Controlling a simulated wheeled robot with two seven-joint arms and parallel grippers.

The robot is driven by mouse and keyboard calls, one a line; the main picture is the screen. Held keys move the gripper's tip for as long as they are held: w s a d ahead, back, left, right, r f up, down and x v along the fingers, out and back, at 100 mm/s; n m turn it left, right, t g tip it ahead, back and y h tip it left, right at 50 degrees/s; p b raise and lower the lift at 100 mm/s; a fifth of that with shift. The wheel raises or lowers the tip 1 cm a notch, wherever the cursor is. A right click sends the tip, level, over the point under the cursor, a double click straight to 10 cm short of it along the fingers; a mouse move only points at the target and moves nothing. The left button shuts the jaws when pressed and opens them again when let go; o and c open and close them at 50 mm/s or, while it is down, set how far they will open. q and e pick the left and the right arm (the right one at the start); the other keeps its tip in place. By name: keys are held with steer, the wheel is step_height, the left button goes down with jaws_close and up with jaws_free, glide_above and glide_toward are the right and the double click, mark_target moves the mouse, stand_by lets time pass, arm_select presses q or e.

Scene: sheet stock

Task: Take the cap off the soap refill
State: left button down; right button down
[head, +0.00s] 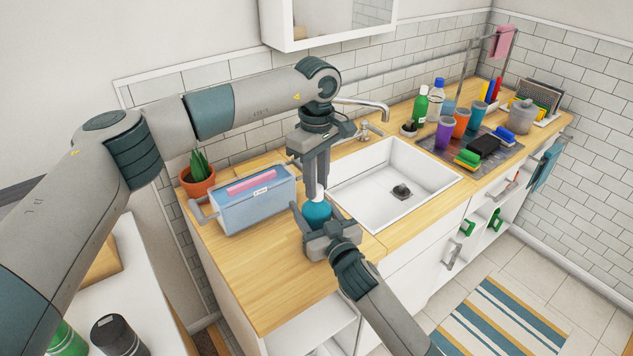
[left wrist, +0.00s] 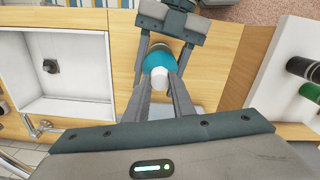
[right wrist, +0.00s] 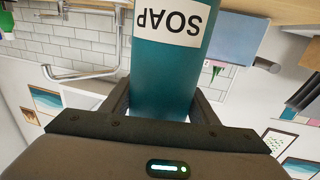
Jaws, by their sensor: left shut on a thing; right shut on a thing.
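The soap refill is a teal bottle (head: 317,212) standing upright at the left of the sink; in the right wrist view its body (right wrist: 165,75) bears a white SOAP label (right wrist: 167,20). Its white cap (left wrist: 161,78) shows over the bottle top (left wrist: 161,58) in the left wrist view. I cannot tell whether the cap is loose. My left gripper (head: 318,194) points down from above, shut on the cap. My right gripper (head: 316,228) comes from the front and is shut on the bottle's body. The fingers hide parts of both.
A blue bin (head: 254,203) with a pink item on top and a potted plant (head: 197,178) stand left of the bottle. The sink (head: 395,180) is at right. Bottles, cups and sponges crowd the far counter. The front-left wooden counter (head: 255,270) is clear.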

arm_select(q)
steer(key=n, duration=0.4)
steer(key=shift+n, duration=0.3)
steer(key=n, duration=1.1)
steer(key=shift+n, duration=0.4)
steer(key=n, duration=1.1)
steer(key=shift+r+n, duration=0.1)
steer(key=shift+n, duration=0.3)
steer(key=n, duration=0.3)
steer(key=shift+r, duration=0.3)
steer(key=shift+r, duration=0.7)
